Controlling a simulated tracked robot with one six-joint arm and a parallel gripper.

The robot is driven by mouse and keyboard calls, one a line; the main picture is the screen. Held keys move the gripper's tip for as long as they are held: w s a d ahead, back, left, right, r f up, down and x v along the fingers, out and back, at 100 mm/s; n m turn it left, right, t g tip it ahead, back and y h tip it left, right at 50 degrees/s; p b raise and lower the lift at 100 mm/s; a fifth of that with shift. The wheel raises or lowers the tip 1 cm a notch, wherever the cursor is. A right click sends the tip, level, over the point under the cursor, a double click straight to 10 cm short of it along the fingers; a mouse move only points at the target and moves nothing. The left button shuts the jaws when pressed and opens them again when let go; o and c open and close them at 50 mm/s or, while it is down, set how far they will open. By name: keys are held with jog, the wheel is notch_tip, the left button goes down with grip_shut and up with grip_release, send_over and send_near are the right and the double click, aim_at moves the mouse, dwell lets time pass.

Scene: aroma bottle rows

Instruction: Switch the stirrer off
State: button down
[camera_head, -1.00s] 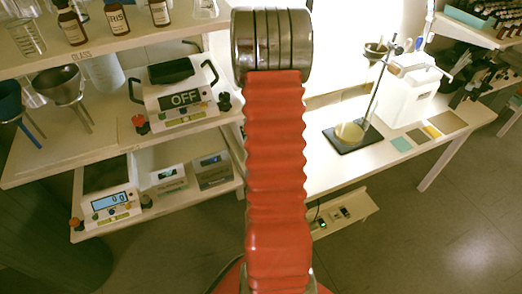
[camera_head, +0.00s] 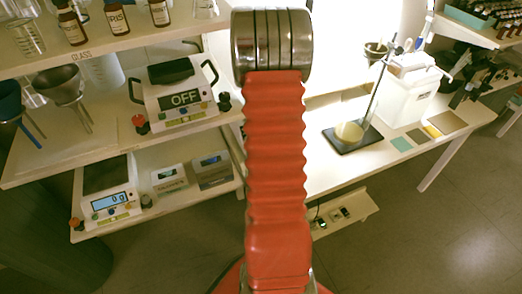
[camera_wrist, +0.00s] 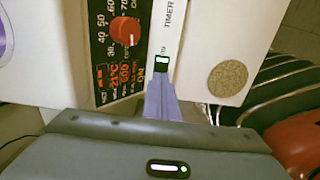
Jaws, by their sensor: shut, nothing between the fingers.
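In the wrist view a white appliance has a dark control panel (camera_wrist: 118,45) with a red knob (camera_wrist: 125,32) and a lit display with orange figures and the word ON. I take it for the stirrer, though its whole body is out of view. My gripper (camera_wrist: 163,70) is shut and empty. In the head view my arm hides the gripper.
A white strip marked TIMER and a round cork-like disc (camera_wrist: 228,78) lie to the right. In the head view a device reading OFF (camera_head: 183,98) and a balance (camera_head: 110,203) stand on left shelves.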

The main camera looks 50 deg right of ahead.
jog(key=shift+f, duration=0.95)
dwell(0.9)
jog(key=shift+r, duration=0.15)
notch_tip(320, 180, up, 7)
dwell(1.1)
jog(key=shift+s, duration=0.15)
dwell(0.5)
